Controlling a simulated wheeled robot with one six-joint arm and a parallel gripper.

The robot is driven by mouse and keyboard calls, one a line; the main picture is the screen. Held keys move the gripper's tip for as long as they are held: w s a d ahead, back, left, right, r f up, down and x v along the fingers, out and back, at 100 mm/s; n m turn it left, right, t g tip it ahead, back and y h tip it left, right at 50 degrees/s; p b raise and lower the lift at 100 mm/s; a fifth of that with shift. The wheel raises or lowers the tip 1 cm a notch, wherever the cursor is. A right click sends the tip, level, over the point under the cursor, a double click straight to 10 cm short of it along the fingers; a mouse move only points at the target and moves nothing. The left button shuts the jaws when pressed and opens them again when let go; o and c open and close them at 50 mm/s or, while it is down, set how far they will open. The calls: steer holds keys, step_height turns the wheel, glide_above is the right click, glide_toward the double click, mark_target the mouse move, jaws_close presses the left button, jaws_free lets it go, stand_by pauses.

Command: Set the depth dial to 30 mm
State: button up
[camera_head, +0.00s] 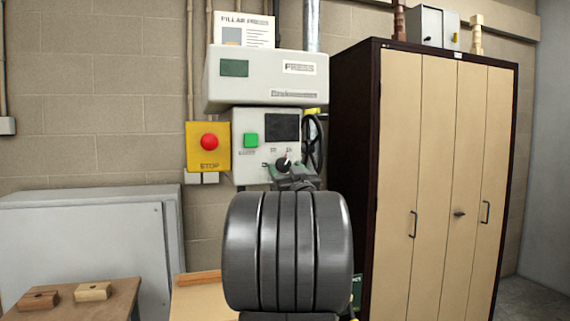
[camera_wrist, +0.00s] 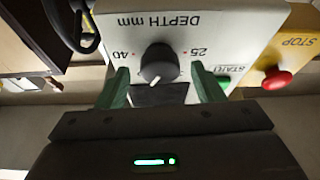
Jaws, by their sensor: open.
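The depth dial (camera_wrist: 158,62) is a dark round knob on the light press panel (camera_wrist: 232,35), shown upside down in the wrist view. Its white pointer mark faces the dark screen, leaning slightly toward the 40 side. The 40 and 25 marks show on either side; marks between them are hidden or unclear there. In the head view the dial (camera_head: 283,163) sits below small, blurred numbers. My gripper (camera_wrist: 159,72) is open, its green fingers either side of the dial with visible gaps. In the head view my gripper (camera_head: 290,172) is just in front of the dial, partly hidden by my arm.
A green start button (camera_head: 250,140) and a red stop button (camera_head: 209,142) on a yellow box are left of the dial. A black handwheel (camera_head: 313,143) stands close on the right. A tall cabinet (camera_head: 400,180) is farther right. A wooden table (camera_head: 115,300) is at lower left.

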steer(key=shift+w+a+r, duration=0.25)
steer(key=shift+w+r, duration=0.05)
steer(key=shift+w, duration=0.3)
steer(key=c, duration=1)
steer(key=shift+o, duration=0.2)
